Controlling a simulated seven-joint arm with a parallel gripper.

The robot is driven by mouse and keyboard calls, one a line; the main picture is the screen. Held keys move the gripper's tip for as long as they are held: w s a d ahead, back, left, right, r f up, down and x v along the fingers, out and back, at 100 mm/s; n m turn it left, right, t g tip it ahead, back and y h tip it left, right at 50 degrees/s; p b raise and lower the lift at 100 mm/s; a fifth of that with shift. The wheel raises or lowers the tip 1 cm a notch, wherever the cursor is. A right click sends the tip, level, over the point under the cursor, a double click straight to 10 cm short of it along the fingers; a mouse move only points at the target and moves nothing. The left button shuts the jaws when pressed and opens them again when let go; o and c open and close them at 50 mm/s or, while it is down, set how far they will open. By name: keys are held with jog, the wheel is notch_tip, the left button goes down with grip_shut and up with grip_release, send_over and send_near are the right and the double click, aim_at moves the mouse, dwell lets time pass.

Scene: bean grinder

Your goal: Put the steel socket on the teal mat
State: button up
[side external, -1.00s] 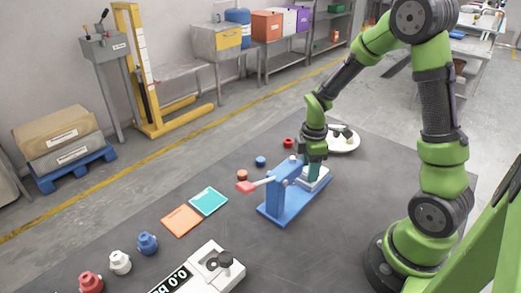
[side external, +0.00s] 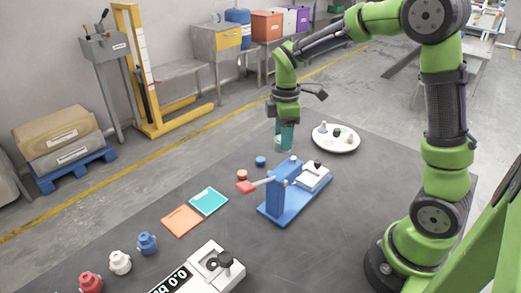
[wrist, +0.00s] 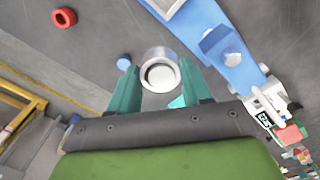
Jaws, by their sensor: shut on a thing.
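The steel socket (wrist: 160,72) is a round silver ring with a pale centre, between the two teal fingers of my gripper (wrist: 160,85) in the wrist view. My gripper (side external: 284,140) is shut on it and hangs above the table, behind the blue press in the side view. The socket is hard to make out there. The teal mat (side external: 208,201) lies flat and bare on the table, left of the blue press and well left of my gripper.
The blue press (side external: 285,195) with a red-tipped lever stands between my gripper and the front. An orange mat (side external: 182,221) adjoins the teal one. Red (side external: 242,175) and blue (side external: 260,161) small pieces lie nearby. A white plate (side external: 348,148) holds several items. A white scale (side external: 205,270) is in front.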

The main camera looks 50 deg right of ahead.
jog(key=w+a, duration=0.7)
jog(key=a, duration=0.2)
send_over(209, 200)
jog(key=f, duration=0.2)
notch_tip(209, 200, down, 5)
jog(key=shift+s+a+f, duration=0.1)
jog(key=shift+f, duration=2.2)
jog(key=shift+f, duration=0.1)
jog(key=o, duration=1.2)
jog(key=shift+f, duration=0.1)
